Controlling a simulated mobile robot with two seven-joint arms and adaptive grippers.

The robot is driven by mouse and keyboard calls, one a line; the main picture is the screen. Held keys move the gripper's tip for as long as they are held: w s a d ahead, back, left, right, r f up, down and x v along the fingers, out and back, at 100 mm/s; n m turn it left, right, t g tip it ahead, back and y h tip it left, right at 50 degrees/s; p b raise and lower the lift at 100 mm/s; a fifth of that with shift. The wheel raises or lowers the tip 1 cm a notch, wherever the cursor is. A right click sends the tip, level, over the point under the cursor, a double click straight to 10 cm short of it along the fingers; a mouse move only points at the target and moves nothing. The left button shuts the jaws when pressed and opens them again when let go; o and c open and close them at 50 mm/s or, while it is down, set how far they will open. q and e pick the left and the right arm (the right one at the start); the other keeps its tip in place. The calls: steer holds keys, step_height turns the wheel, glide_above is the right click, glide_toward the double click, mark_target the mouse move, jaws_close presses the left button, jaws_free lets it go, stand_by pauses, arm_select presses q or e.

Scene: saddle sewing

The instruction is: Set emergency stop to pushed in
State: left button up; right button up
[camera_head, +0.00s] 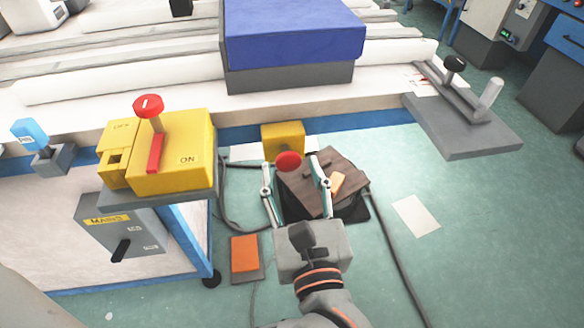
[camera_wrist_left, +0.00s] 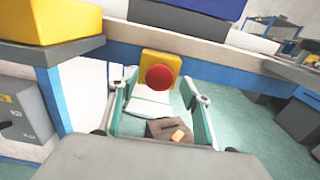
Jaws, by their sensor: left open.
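The emergency stop is a red mushroom button (camera_head: 288,161) on a yellow box (camera_head: 283,137) at the blue front rail of the machine. The red button also shows in the left wrist view (camera_wrist_left: 159,77), with its yellow box (camera_wrist_left: 161,66) behind it. My left gripper (camera_head: 292,174) is open and empty, its fingers pointing at the box. In both views the button appears between the fingertips; I see no clear contact. Whether the button is in or out cannot be told. My right gripper is not in view.
A yellow switch box (camera_head: 180,150) with a red lever stands on a grey shelf to the left. A grey lever plate (camera_head: 455,130) juts out at right. A brown leather piece (camera_head: 335,178) lies below the gripper. An orange pedal (camera_head: 245,253) and cables are on the floor.

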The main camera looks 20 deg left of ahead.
arm_select(q)
steer(key=shift+w+a, duration=0.35)
steer(key=shift+w, duration=0.2)
